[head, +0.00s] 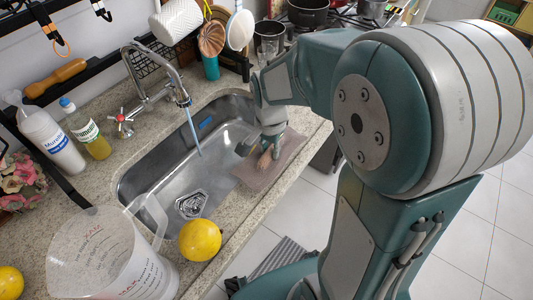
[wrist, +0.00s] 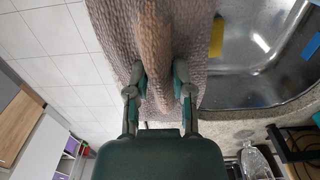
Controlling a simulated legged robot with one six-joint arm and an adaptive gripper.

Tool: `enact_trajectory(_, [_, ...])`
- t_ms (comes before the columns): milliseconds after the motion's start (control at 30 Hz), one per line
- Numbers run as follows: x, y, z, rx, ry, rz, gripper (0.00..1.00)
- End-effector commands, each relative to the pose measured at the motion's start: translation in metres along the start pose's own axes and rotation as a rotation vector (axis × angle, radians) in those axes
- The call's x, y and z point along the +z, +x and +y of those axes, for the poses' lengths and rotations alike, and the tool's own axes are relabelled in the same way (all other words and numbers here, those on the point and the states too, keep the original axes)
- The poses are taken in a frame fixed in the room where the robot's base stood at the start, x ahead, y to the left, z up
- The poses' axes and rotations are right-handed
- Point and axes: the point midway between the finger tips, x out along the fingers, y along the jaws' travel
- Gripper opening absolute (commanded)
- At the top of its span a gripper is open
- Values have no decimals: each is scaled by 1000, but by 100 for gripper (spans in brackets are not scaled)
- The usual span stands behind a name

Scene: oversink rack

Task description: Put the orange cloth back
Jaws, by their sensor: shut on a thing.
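A pinkish-brown cloth (head: 283,158) lies across the front rim of the sink, partly over the basin, in the head view. A raised, more orange-brown fold of it (wrist: 154,40) stands up in the wrist view. My gripper (wrist: 157,82) is shut on this fold, one finger on each side. In the head view my gripper (head: 268,142) points down at the cloth at the right end of the sink. My gripper and arm hide part of the cloth in the head view.
The steel sink (head: 150,172) has water running from the tap (head: 160,95). A blue item (head: 206,123) sits on its back wall. A yellow ball-like fruit (head: 200,240) and clear jug (head: 110,255) stand at the near left.

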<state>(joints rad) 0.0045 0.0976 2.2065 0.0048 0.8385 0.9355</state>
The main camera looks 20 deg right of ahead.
Motion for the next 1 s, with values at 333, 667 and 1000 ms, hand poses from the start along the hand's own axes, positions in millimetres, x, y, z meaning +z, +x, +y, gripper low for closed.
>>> enact_trajectory(333, [2, 36, -6, 2, 0, 1, 0])
enact_trajectory(667, [2, 39, -5, 2, 0, 1, 0])
enact_trajectory(1000, [2, 46, -5, 2, 0, 1, 52])
